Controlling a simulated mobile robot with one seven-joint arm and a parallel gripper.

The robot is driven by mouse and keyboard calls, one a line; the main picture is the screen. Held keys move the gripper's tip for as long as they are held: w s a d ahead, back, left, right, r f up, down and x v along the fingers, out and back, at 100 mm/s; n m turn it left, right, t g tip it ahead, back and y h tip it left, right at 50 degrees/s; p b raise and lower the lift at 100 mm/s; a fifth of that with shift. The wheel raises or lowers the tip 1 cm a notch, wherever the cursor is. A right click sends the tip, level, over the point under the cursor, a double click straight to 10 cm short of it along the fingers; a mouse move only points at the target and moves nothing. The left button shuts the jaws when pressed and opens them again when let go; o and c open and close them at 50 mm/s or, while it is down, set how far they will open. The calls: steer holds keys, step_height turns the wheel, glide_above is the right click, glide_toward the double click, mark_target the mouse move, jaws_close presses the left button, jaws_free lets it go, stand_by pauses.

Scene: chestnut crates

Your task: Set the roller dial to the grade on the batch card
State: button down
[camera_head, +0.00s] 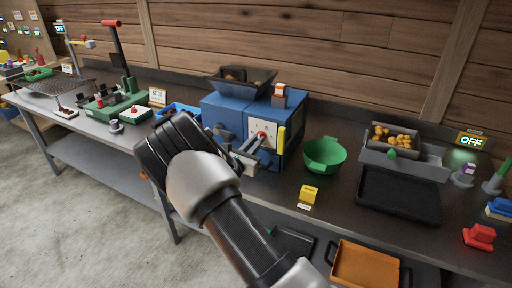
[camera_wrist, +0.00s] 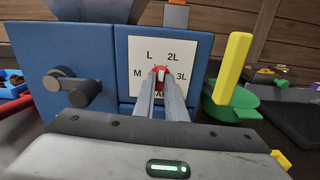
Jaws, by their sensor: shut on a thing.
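The blue machine (camera_head: 225,112) stands on the bench with a white dial plate (camera_head: 267,148) on its front. In the wrist view the plate (camera_wrist: 136,50) reads M, L, 2L and 3L, with a lower label partly covered by my fingers. The red dial knob (camera_wrist: 160,68) is at its middle, and it also shows in the head view (camera_head: 262,134). My gripper (camera_wrist: 161,82) is shut on the knob. The fingers hide most of it, so I cannot tell which grade it points to. A small orange-and-white holder (camera_head: 279,95) is on the machine; its writing is unreadable.
A yellow lever (camera_wrist: 232,68) stands right of the plate and a grey crank (camera_wrist: 72,88) left. A dark hopper (camera_head: 240,80) tops the machine. A green bowl (camera_head: 324,154) and a yellow block (camera_head: 309,193) are to its right, with a black tray (camera_head: 398,195) beyond.

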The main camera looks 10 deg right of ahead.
steer(key=shift+f+m+b, duration=0.1)
steer(key=shift+m+b, duration=1.95)
steer(key=shift+m, duration=0.35)
steer(key=c, duration=1.8)
jaws_free()
steer(key=p+v, duration=0.1)
steer(key=v, duration=1.6)
steer(key=shift+s+a, duration=0.15)
